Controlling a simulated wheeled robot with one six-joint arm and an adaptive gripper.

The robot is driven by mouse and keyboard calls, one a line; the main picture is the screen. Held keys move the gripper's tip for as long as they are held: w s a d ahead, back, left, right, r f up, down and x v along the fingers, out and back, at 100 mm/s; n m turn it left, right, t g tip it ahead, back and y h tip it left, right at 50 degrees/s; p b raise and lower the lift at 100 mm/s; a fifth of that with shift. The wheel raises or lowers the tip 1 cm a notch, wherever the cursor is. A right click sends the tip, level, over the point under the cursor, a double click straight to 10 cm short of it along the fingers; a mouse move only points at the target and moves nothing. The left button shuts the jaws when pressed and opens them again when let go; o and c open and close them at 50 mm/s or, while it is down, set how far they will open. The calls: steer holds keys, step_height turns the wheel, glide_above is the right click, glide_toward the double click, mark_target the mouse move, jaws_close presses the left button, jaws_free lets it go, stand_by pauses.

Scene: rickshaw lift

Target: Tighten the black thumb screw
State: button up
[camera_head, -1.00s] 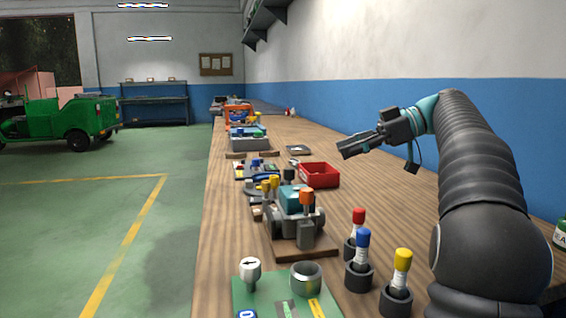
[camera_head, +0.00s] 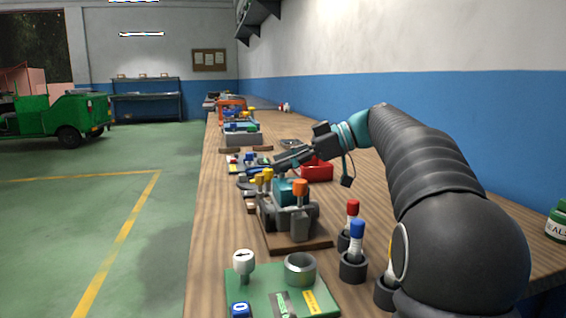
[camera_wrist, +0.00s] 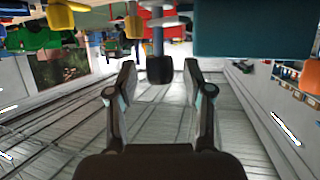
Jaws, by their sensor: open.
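A black thumb screw head (camera_wrist: 159,69) on a grey-blue stem shows in the wrist view, between and just beyond my fingertips. My gripper (camera_wrist: 158,82) is open, one finger to each side of the head, with no visible contact. In the head view my gripper (camera_head: 262,166) reaches left and down over the back of a grey fixture (camera_head: 292,222) on a brown base. The black screw is not clearly visible there, behind or beside my gripper.
In the wrist view the teal block (camera_wrist: 255,30) and a yellow knob (camera_wrist: 135,26) are close to the screw. A red bin (camera_head: 318,171) stands behind the fixture. Capped bottles (camera_head: 352,225) and a green board (camera_head: 270,297) are in front. The blue-white wall bounds the right.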

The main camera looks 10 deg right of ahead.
steer(key=shift+a+f, duration=0.1)
steer(key=shift+a, duration=0.1)
jaws_close()
steer(key=shift+f+t+b, duration=0.15)
steer(key=shift+t+b, duration=0.25)
steer(key=shift+b, duration=0.25)
steer(key=m+t+b, duration=0.1)
steer(key=m+b, duration=0.1)
steer(key=b, duration=0.1)
steer(key=shift+f+t+h, duration=0.1)
steer(key=shift+t+h, duration=0.2)
steer(key=shift+t, duration=0.1)
steer(key=m+t+h+b, duration=0.1)
steer(key=m+t+b, duration=0.1)
steer(key=b, duration=0.1)
steer(key=shift+r+m+t+h+b, duration=0.2)
steer(key=shift+m+t+h+b, duration=0.5)
steer(key=shift+m+h+b, duration=0.15)
